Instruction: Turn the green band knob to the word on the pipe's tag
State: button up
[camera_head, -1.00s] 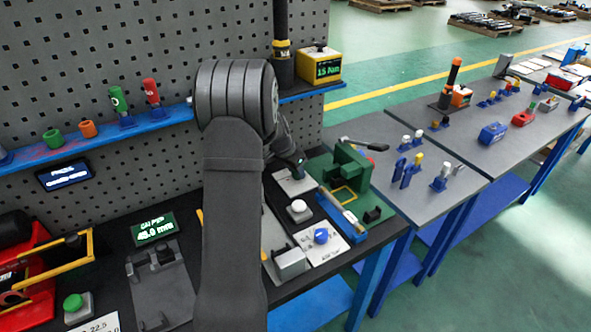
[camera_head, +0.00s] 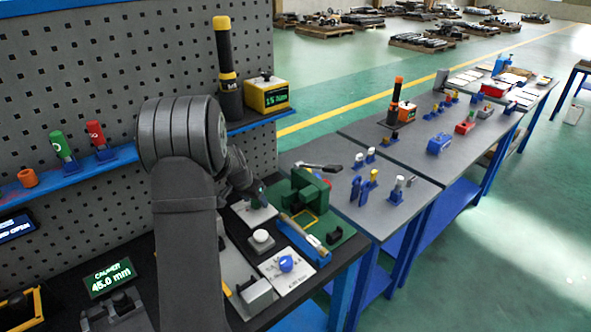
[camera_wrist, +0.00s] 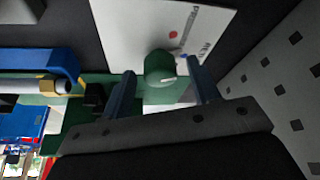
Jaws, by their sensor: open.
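The green knob (camera_wrist: 160,68) sits on a white plate (camera_wrist: 125,25) that carries small print, a red dot and a blue dot. The print is too small to read for certain. My gripper (camera_wrist: 161,76) is open, with one finger on each side of the knob; whether they touch it cannot be told.
The blue holder (camera_head: 297,243) and a green fixture (camera_head: 309,192) stand right of the plate. A white button (camera_head: 261,238) and a plate with a blue knob (camera_head: 286,263) are nearer. The pegboard (camera_head: 95,150) rises close behind my arm.

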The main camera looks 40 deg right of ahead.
jog(key=n, duration=0.2)
jog(key=n+t, duration=0.1)
jog(key=n, duration=0.1)
jog(key=shift+s+t+y, duration=0.15)
jog(key=shift+t+y, duration=0.15)
jog(key=shift+y, duration=0.1)
jog(key=shift+s+d+n+t+y, duration=0.1)
jog(key=shift+n+t+y, duration=0.2)
jog(key=shift+n, duration=0.7)
jog(key=shift+d+n+t+y, duration=0.1)
jog(key=shift+n+t+y, duration=0.15)
jog(key=shift+n, duration=0.75)
jog(key=v, duration=1.7)
jog(key=s+d+r+n+g+y, duration=0.1)
jog(key=s+d+r+n+g, duration=0.1)
jog(key=s, duration=0.6)
jog(key=s+d+r+n+g+y, duration=0.1)
jog(key=s+d+r+n+g, duration=0.1)
jog(key=s+r, duration=0.5)
jog(key=shift+s+d+r+n, duration=0.25)
jog(key=shift+s+d+n, duration=0.35)
jog(key=shift+d, duration=0.3)
